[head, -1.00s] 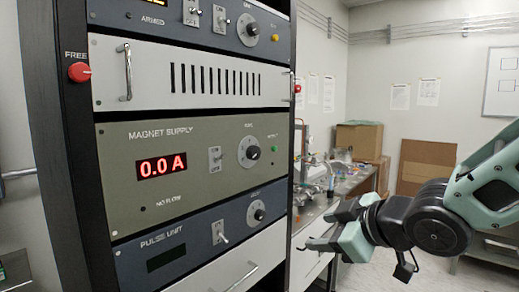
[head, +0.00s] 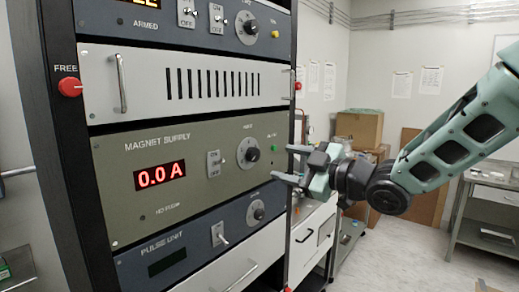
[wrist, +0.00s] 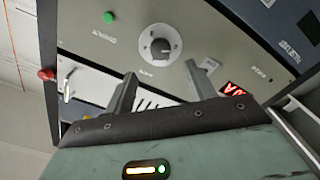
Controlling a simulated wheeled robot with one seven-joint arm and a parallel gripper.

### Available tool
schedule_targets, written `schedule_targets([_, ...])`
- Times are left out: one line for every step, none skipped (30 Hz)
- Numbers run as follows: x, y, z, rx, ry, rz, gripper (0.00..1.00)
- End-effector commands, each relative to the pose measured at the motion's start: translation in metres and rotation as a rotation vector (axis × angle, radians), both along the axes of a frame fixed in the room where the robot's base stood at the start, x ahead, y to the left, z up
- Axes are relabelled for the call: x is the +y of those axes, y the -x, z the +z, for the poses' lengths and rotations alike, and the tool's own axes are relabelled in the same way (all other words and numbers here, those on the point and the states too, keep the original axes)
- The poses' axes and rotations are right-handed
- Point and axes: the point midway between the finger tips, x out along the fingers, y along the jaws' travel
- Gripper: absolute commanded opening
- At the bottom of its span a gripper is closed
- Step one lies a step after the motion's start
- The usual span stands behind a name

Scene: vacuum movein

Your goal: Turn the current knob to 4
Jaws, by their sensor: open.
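The Magnet Supply panel (head: 120,205) is grey-green, with a red display (head: 160,176) reading 0.0 A. Its round knob (head: 248,153), dark with a pale dial, sits right of the panel's middle; its scale marks are too small to read. My gripper (head: 287,163) is open and empty, right of the knob and in front of the rack's right edge. In the wrist view the knob (wrist: 160,46) lies beyond the gap between the open fingertips (wrist: 160,72), apart from them.
A small toggle switch (head: 213,164) is left of the knob and a green lamp (head: 274,150) right of it. The Pulse Unit (head: 140,245) with its own knob (head: 256,211) is below. A red FREE button (head: 70,87) is on the rack's left post.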

Motion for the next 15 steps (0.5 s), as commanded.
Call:
schedule_targets([0.010, -0.006, 0.004, 0.002, 0.000, 0.004, 0.56])
schedule_targets([0.015, -0.010, 0.003, 0.004, -0.001, 0.004, 0.56])
schedule_targets([0.022, -0.015, 0.004, 0.003, -0.001, 0.003, 0.56])
schedule_targets([0.026, -0.019, 0.003, 0.004, 0.000, 0.004, 0.56])
schedule_targets([0.031, -0.023, 0.004, 0.003, -0.001, 0.003, 0.56])
schedule_targets([0.037, -0.028, 0.004, 0.003, -0.001, 0.003, 0.56])
schedule_targets([0.041, -0.031, 0.004, 0.003, 0.000, 0.002, 0.56])
schedule_targets([0.045, -0.034, 0.003, 0.004, 0.000, 0.002, 0.56])
schedule_targets([0.050, -0.038, 0.003, 0.003, 0.000, 0.002, 0.56])
schedule_targets([0.053, -0.040, 0.003, 0.002, 0.000, 0.002, 0.56])
schedule_targets([0.056, -0.043, 0.003, 0.001, 0.000, 0.001, 0.56])
schedule_targets([0.059, -0.046, 0.002, 0.002, -0.001, 0.001, 0.56])
schedule_targets([0.061, -0.048, 0.002, 0.003, 0.000, 0.001, 0.56])
schedule_targets([0.063, -0.049, 0.002, 0.001, 0.000, 0.001, 0.56])
schedule_targets([0.066, -0.051, 0.001, 0.001, 0.002, 0.001, 0.56])
